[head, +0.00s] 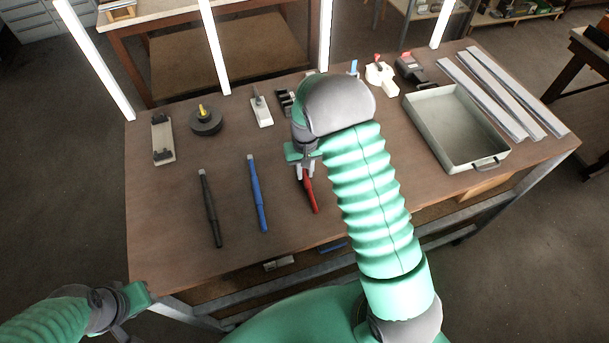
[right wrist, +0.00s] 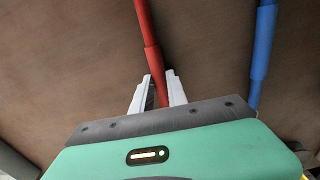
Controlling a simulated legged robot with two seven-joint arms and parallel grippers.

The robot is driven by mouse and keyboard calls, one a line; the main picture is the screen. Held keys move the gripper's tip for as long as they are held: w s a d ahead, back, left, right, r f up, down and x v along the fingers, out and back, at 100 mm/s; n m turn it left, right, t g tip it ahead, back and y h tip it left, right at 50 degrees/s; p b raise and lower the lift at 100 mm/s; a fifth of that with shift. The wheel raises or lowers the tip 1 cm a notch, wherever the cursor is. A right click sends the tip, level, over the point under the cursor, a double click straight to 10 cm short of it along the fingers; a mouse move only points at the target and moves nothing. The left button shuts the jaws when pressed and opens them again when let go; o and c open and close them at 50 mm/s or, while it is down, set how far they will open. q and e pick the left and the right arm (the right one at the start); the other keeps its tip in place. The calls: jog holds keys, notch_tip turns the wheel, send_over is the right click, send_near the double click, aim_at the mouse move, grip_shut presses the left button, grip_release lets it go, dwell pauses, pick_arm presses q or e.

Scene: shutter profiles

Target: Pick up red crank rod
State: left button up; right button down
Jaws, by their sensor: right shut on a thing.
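The red crank rod (head: 309,193) lies on the brown workbench (head: 170,215), in front of my right arm in the head view. My right gripper (head: 305,171) points down over its far end and is shut on it. In the right wrist view the red rod (right wrist: 150,50) runs between the two pale fingers (right wrist: 158,92). The rod's far end is hidden by my gripper. I cannot tell whether the rod is clear of the bench. My left gripper (head: 138,298) is at the lower left, off the bench; its fingers do not show clearly.
A blue rod (head: 257,195) and a black rod (head: 209,208) lie left of the red one. A metal tray (head: 455,130) and long pale profiles (head: 505,95) are at the right. A black round part (head: 206,122) and small fixtures stand along the back, near white upright posts.

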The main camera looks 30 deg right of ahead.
jog(key=shift+s+d+f, duration=0.1)
jog(key=shift+s+d, duration=0.05)
jog(key=shift+a+r+p, duration=0.3)
jog(key=shift+r, duration=0.05)
jog(key=r+p, duration=0.2)
jog(key=r, duration=0.1)
jog(key=shift+w+a+r+p, duration=0.1)
jog(key=shift+w+r+p, duration=0.2)
jog(key=shift+p, duration=0.1)
jog(key=w+d, duration=0.1)
jog(key=w, duration=0.3)
jog(key=w+d+b, duration=0.1)
jog(key=w+d, duration=0.1)
jog(key=w, duration=0.3)
jog(key=w+d+b, duration=0.1)
jog(key=w+d, duration=0.1)
jog(key=w, duration=0.3)
jog(key=shift+d, duration=0.2)
jog(key=shift+w+d+r, duration=0.2)
jog(key=shift+w+r, duration=0.15)
jog(key=shift+w, duration=0.05)
